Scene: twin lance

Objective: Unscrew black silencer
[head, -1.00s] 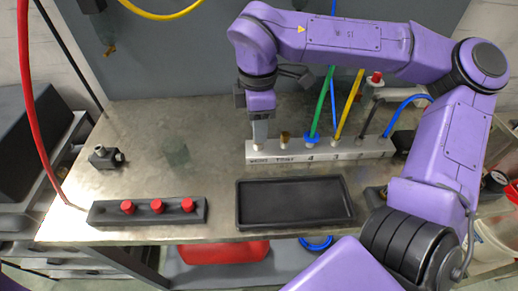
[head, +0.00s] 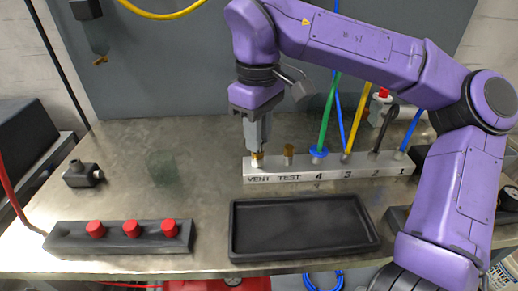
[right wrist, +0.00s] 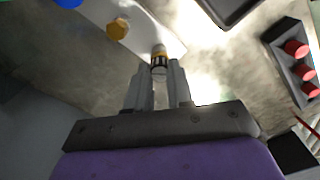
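A light grey port block (head: 330,171) lies on the bench, marked VENT, TEST, 4, 3, 2 and 1. My right gripper (head: 257,148) points down over its VENT end. A small brass fitting with a black band (right wrist: 158,57) stands at that port, in line with and between my fingertips (right wrist: 158,73) in the right wrist view. I cannot tell whether the fingers touch it. I cannot make out a separate black silencer; the banded fitting is largely hidden in the head view. A second brass fitting (head: 288,153) stands at TEST. My left gripper is out of view.
A black tray (head: 238,235) lies in front of the block, empty. A dark rack (head: 70,237) with red caps (head: 131,229) is left of it. A dark fitting (head: 83,174) lies on the left. Green (head: 327,115), blue, yellow and black hoses rise from the block's right part.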

